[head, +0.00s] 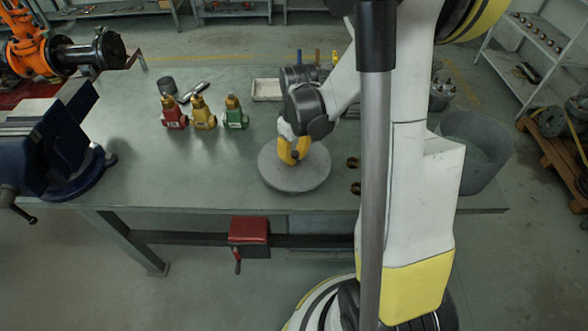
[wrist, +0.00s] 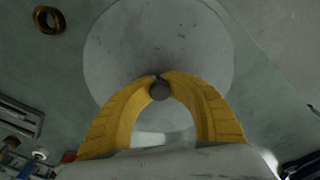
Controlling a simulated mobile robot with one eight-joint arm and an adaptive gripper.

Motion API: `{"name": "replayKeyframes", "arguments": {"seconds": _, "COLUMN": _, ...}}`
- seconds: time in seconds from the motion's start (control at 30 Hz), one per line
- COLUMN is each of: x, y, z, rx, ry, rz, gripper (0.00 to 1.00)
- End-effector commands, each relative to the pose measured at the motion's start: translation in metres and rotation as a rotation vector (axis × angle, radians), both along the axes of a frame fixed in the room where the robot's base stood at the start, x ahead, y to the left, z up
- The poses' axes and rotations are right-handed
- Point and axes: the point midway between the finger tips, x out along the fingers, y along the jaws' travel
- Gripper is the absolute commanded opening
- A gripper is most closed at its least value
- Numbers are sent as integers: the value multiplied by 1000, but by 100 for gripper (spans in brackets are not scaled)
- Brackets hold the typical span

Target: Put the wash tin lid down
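The wash tin lid is a flat grey disc (head: 310,178) near the front edge of the bench in the head view. It also fills the upper middle of the wrist view (wrist: 160,45). My yellow gripper (head: 293,157) is directly over its middle. In the wrist view the fingertips (wrist: 160,84) are closed around the lid's small round knob (wrist: 160,91). The lid looks level; I cannot tell whether it touches the bench or hangs just above it. The wash tin (head: 487,180), a grey tub, stands at the bench's right end, partly hidden by my arm.
A blue vise (head: 60,140) is at far left. Bench between vise and lid is clear.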

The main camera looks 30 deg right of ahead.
Motion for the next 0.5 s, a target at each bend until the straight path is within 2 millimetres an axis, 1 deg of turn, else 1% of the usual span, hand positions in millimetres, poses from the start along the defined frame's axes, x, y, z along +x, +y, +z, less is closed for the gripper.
{"name": "replayKeyframes", "arguments": {"seconds": 0.07, "x": 1, "y": 1, "z": -7, "rx": 0, "ry": 0, "rz": 0, "gripper": 0}}
{"name": "replayKeyframes", "arguments": {"seconds": 0.2, "x": 0, "y": 1, "z": -30, "rx": 0, "ry": 0, "rz": 0, "gripper": 0}}
{"name": "replayKeyframes", "arguments": {"seconds": 0.3, "x": 0, "y": 0, "z": -41, "rx": 0, "ry": 0, "rz": 0, "gripper": 0}}
{"name": "replayKeyframes", "arguments": {"seconds": 0.5, "x": 0, "y": 0, "z": -39, "rx": 0, "ry": 0, "rz": 0, "gripper": 0}}
